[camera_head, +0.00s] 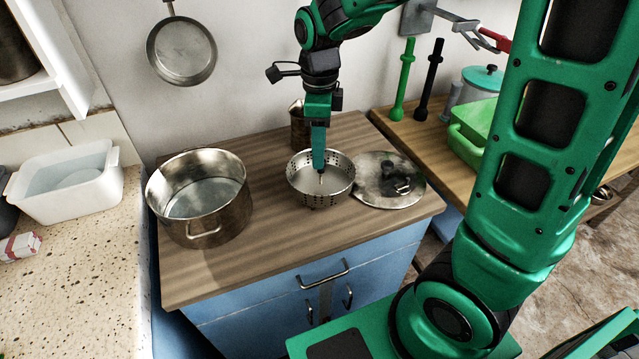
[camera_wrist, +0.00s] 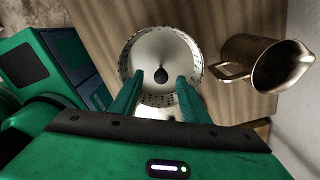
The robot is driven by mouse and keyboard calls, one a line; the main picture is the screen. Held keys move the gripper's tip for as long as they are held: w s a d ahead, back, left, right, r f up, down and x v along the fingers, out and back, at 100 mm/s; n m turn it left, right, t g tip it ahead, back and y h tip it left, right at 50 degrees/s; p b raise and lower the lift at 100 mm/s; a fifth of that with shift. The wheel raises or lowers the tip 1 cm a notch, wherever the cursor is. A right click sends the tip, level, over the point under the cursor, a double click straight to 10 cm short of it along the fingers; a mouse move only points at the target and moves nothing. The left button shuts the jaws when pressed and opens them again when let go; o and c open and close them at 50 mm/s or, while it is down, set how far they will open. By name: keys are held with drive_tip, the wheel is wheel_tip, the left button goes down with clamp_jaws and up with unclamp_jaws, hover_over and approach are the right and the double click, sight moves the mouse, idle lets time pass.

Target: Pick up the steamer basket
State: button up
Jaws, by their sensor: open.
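The steamer basket (camera_head: 335,186) is a round metal bowl with perforated walls. It stands upright on the wooden counter, between the big pot and the lid. In the wrist view the basket (camera_wrist: 190,50) lies just beyond my fingers, with a dark knob-like piece at its middle. My gripper (camera_head: 320,172) points down over the basket, its fingers at or inside the rim in the head view. In the wrist view my gripper (camera_wrist: 169,78) has its two green fingers apart, with nothing held between them. I cannot tell whether a finger touches the basket.
A large metal pot (camera_head: 232,213) stands left of the basket. A metal lid (camera_head: 405,196) lies close on its right. A metal jug (camera_wrist: 236,55) stands behind, near the wall. The counter's front strip (camera_head: 300,245) is clear. A green box (camera_head: 470,130) sits further right.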

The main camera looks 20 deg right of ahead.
drive_tip(key=shift+d+f, duration=0.15)
drive_tip(key=shift+f, duration=1)
drive_tip(key=shift+d+f, duration=0.1)
drive_tip(key=shift+f, duration=1.05)
clamp_jaws()
drive_tip(key=shift+w, duration=0.1)
drive_tip(key=shift+r, duration=0.1)
